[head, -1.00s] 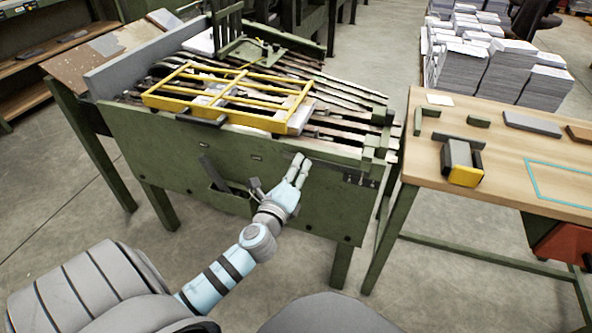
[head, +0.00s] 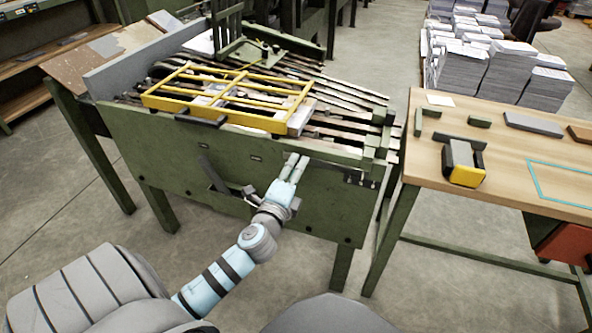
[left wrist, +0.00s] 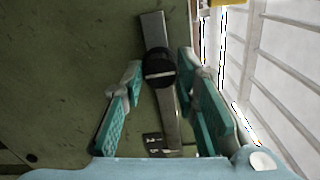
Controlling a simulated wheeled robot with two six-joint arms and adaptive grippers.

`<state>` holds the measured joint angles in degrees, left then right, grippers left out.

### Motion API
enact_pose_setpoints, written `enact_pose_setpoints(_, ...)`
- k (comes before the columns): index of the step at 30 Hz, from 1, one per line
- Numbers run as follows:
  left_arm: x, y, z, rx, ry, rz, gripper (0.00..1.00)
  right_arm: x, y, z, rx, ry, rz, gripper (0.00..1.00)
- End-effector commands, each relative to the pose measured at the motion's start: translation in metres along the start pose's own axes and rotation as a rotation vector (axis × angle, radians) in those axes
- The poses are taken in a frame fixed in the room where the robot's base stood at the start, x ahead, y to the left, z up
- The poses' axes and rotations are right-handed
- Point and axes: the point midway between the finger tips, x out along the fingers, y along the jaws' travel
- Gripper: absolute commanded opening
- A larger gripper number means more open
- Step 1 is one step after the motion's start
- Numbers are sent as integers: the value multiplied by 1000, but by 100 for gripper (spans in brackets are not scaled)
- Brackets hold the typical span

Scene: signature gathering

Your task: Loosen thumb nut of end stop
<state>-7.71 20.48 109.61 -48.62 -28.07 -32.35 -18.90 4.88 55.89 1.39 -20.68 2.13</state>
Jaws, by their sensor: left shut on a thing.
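In the left wrist view, a round black thumb nut (left wrist: 159,65) sits on a flat metal bar (left wrist: 153,25) against the green side panel, which appears to be part of the end stop. My left gripper (left wrist: 160,72) has one finger on each side of the nut and is shut on it. In the head view my left gripper (head: 296,160) is at the green front panel of the machine (head: 150,150), just below its top edge. The nut itself is hidden behind the fingers there. My right gripper is not in view.
A yellow frame (head: 185,103) lies on the machine's bed above my left gripper. A wooden table (head: 500,185) with a black and yellow block (head: 463,163) and several small parts stands to the right. Paper stacks (head: 495,65) stand behind it. Floor shows between machine and table.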

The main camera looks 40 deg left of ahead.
Motion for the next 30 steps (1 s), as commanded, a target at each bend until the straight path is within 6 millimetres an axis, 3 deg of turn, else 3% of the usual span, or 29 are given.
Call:
enact_pose_setpoints(7, 0, 0, 0, -1, 0, 0, 0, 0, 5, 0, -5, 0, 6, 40)
enact_pose_setpoints(8, 0, 0, 0, -1, 0, 0, 31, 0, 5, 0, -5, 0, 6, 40)
enact_pose_setpoints(11, 0, 0, 0, 0, 0, 0, 47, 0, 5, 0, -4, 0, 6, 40)
enact_pose_setpoints(23, -8, 1, 0, 0, 1, 1, 48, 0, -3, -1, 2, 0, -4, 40)
enact_pose_setpoints(30, -69, 1, 0, 0, 1, 4, 48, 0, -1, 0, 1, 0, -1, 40)
